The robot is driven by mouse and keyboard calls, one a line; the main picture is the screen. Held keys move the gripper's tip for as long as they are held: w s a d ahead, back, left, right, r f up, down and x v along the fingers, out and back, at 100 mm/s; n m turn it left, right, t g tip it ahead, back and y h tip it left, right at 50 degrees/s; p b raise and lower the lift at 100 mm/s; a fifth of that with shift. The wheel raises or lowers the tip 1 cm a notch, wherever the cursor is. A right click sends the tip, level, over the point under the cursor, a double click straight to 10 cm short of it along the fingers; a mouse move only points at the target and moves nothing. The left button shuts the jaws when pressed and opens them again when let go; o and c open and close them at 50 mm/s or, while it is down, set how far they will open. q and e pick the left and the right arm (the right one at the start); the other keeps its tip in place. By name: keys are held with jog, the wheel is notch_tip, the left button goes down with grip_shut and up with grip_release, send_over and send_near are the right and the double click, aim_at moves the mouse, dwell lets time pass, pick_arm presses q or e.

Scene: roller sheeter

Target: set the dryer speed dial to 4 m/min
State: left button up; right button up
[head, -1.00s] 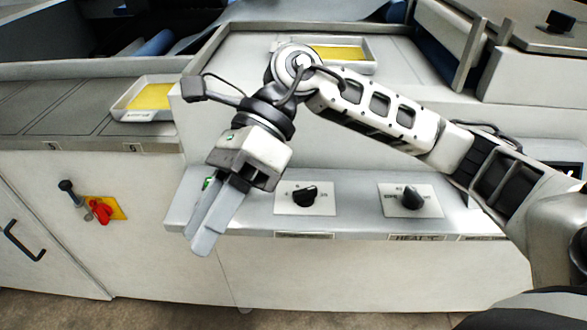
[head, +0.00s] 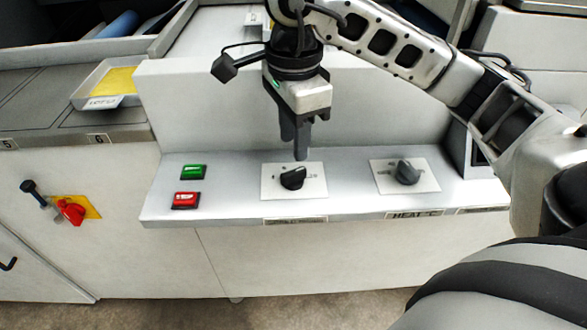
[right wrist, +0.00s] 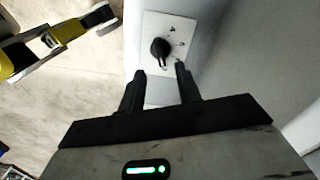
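A black dial knob (head: 292,178) on a white scale plate sits on the grey control ledge, left of a second knob marked HEAT °C. The label under the left dial is too small to read, and its setting cannot be told. My right gripper (head: 302,152) points down just behind and above this dial. In the right wrist view its fingers (right wrist: 160,70) are open and empty, spread apart, with the knob (right wrist: 160,50) ahead between their lines. I see no contact with it. My left gripper is not in view.
The HEAT knob (head: 407,172) stands to the right on the ledge. A green button (head: 193,172) and a red button (head: 185,200) are to the left. A red switch (head: 71,211) is on the front panel. A vertical panel (head: 220,100) rises behind the ledge.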

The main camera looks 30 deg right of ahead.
aim_at(294, 172)
notch_tip(294, 172, down, 6)
jog(key=shift+f+b, duration=0.2)
jog(key=shift+b, duration=0.2)
grip_shut()
